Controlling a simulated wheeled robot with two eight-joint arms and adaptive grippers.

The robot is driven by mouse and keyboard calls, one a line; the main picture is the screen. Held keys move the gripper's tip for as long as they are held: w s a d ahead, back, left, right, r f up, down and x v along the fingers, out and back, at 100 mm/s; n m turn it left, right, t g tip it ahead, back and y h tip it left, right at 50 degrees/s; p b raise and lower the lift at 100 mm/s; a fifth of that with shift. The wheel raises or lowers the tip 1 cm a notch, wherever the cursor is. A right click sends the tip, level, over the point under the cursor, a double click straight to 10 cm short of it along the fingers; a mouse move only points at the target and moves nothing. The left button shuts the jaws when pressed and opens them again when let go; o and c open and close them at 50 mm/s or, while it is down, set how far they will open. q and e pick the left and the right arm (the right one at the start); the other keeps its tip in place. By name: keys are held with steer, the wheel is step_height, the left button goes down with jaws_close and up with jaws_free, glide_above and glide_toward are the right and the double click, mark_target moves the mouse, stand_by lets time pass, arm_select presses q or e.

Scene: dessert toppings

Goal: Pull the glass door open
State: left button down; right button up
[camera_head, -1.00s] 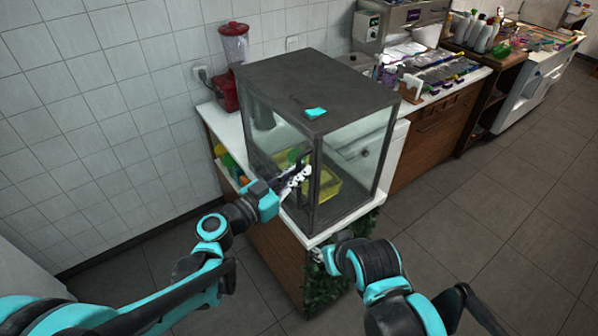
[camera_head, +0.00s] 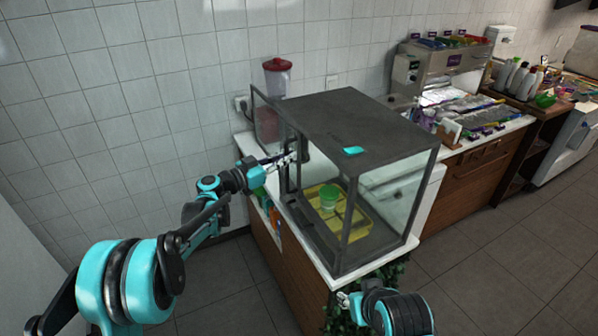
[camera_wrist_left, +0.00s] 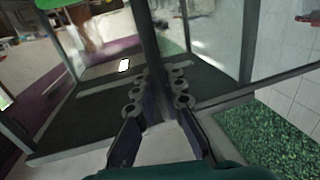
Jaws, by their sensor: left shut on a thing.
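The display case (camera_head: 360,120) has a dark frame and glass sides and stands on the white counter. Its glass door (camera_head: 268,130) stands swung open at the case's left side, and the front opening shows. My left gripper (camera_head: 287,158) is at the door's edge. In the left wrist view, its fingers (camera_wrist_left: 158,92) are shut around a dark upright bar (camera_wrist_left: 148,38) of the door. Inside the case are a yellow tray (camera_head: 362,230) and a green cup (camera_head: 329,196). My right gripper (camera_head: 345,298) is low by the counter's front corner, and its fingers are too small to read.
A red blender (camera_head: 277,75) stands behind the case, close to the open door. A tiled wall is to the left and behind. Bottles (camera_head: 520,80) and a topping station (camera_head: 460,105) stand to the right. Green leaves (camera_head: 345,315) hang below the counter's front. The floor at right is clear.

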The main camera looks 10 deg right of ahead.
mark_target(291, 147)
arm_select(q)
steer(key=shift+w+a, duration=0.3)
steer(key=shift+w, duration=0.6)
steer(key=shift+w+a, duration=0.3)
steer(key=shift+w, duration=0.55)
steer(key=c, duration=1.6)
jaws_free()
steer(key=v, duration=1.2)
steer(key=shift+s, duration=0.1)
